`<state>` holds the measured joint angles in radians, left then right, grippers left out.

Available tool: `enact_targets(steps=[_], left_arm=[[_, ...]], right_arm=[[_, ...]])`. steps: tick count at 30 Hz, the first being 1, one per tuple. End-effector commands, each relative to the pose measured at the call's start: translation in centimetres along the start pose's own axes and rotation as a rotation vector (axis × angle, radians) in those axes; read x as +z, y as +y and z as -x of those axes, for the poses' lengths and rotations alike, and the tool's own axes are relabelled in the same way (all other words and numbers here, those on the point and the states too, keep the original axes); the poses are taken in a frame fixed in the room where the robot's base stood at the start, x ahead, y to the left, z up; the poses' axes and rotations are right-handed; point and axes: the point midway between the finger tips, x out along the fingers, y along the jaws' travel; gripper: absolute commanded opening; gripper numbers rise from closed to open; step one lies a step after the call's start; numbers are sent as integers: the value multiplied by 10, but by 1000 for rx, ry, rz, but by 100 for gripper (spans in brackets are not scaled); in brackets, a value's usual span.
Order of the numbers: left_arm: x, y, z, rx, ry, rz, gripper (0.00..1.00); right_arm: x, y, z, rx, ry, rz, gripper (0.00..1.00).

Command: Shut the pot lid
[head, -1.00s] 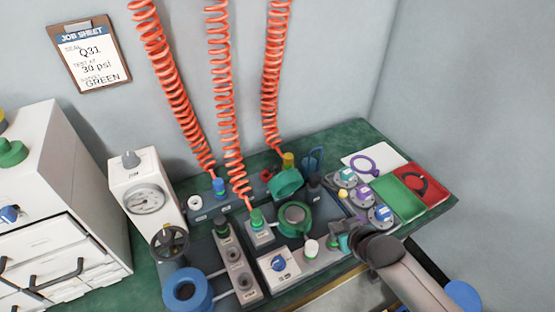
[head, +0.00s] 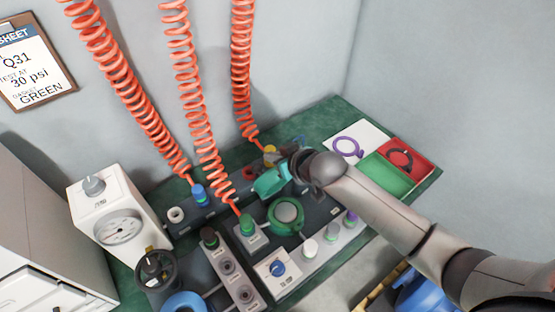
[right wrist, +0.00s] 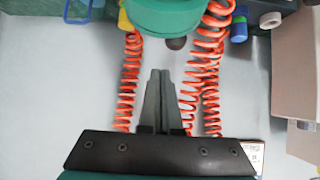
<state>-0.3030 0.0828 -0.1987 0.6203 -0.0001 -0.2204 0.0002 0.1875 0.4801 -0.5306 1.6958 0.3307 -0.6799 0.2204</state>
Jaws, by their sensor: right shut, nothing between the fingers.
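The pot (head: 287,214) is a green ring with a grey top inside, standing on the dark bench panel. Its teal lid (head: 270,184) stands tilted up, open, at the far side of the pot. The lid also shows at the top of the right wrist view (right wrist: 165,14), with a dark round knob below it. My right gripper (right wrist: 158,72) is shut and empty, its fingertips just short of that knob. In the head view my right arm reaches in from the right and its hand is beside and behind the lid; the fingertips are hard to make out there. My left gripper is not in view.
Red coiled hoses (head: 207,105) hang close to the lid. A pressure gauge box (head: 107,215) stands left. White, green and red trays (head: 350,141) lie at the back right. A valve block with a blue knob (head: 277,268) is in front of the pot.

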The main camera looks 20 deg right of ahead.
Motion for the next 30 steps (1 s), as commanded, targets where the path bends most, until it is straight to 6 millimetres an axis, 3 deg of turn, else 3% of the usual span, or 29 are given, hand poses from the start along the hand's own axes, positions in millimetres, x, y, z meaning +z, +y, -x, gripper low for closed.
enact_targets(steps=[10,18,30], left_arm=[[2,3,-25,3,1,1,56],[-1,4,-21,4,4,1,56],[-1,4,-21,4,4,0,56]], right_arm=[[1,0,-57,0,1,1,0],[26,0,-34,1,-1,2,0],[31,0,-29,1,0,2,0]])
